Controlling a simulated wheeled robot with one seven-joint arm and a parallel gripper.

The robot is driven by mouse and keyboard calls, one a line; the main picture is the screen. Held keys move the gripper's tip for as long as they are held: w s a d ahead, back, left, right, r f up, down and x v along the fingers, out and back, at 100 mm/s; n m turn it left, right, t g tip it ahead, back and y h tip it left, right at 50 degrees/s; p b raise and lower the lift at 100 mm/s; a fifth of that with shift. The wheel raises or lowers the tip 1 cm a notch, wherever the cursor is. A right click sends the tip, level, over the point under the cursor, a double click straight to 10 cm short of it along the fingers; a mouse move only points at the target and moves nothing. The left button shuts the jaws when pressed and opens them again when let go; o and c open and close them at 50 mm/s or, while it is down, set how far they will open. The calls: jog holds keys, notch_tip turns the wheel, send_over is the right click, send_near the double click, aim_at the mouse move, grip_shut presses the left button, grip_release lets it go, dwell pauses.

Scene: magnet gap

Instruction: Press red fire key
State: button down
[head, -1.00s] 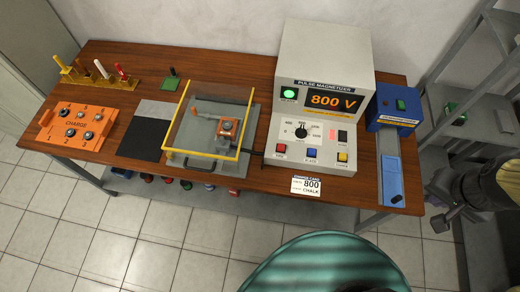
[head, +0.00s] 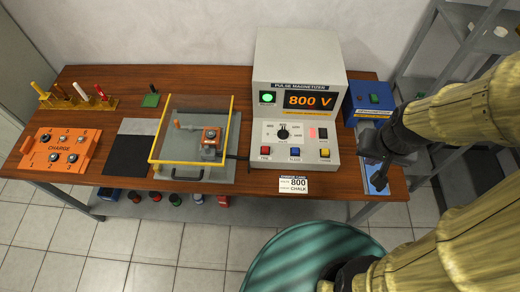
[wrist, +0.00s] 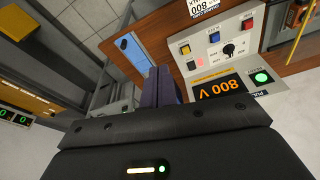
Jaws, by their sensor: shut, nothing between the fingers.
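The red key (head: 265,150) is the left one of three keys on the sloped front panel of the pulse magnetizer (head: 296,82). The blue key (head: 295,152) is in the middle and the yellow key (head: 324,153) at the right. The display reads 800 V and a green lamp glows. In the wrist view the red key (wrist: 248,25) is right of my closed fingers (wrist: 163,85).
A clear-walled, yellow-edged guard (head: 155,160) stands over a coil fixture left of the magnetizer. An orange CHARGE block (head: 57,150) and a rack of markers are at the far left. A blue device (head: 368,100) stands at the right.

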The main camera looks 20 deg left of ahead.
jog(key=shift+w, duration=0.1)
jog(key=n+t+h+p, duration=0.2)
jog(key=n+t+p, duration=0.4)
jog(key=n+p, duration=1.3)
send_over(263, 151)
jog(key=b, duration=0.6)
notch_tip(263, 151, down, 16)
jog(key=n, duration=0.6)
jog(key=shift+d+f, duration=0.1)
jog(key=shift+f, duration=0.05)
jog(key=shift+f+b, duration=0.1)
jog(key=shift+b, duration=0.2)
notch_tip(263, 151, down, 9)
jog(key=b, duration=0.6)
